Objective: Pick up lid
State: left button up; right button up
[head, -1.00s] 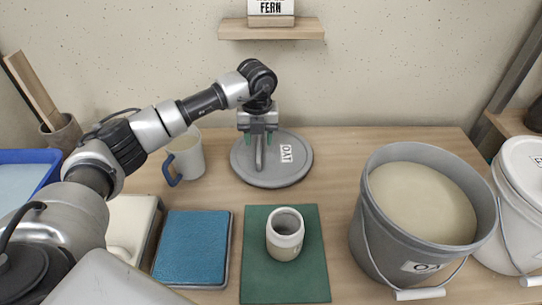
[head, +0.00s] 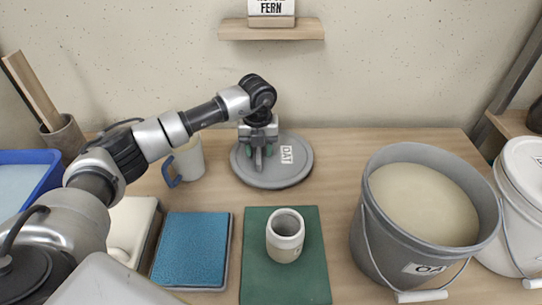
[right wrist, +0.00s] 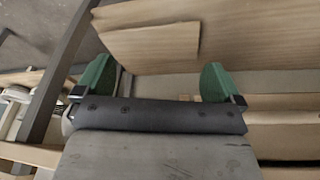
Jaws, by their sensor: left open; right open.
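A round grey lid (head: 290,172) with a white OAT label lies flat on the table at the back middle in the head view. It has a bar handle (head: 259,160) on its left part. My left gripper (head: 259,154) is open and low over the lid, its green fingertips on either side of the handle. Whether the fingers touch the handle or lid I cannot tell. My right gripper (right wrist: 158,84) is open and empty in the right wrist view, apart from the lid.
An open grey OAT bucket (head: 375,235) stands at the right, beside a white lidded bucket (head: 520,215). A mug (head: 188,160) stands left of the lid. A jar (head: 285,238) stands on a green mat (head: 262,285), next to a blue pad (head: 190,248).

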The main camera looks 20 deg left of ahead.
pick_arm(q)
jog(key=shift+c, duration=0.2)
grip_shut()
jog(key=shift+r, duration=0.1)
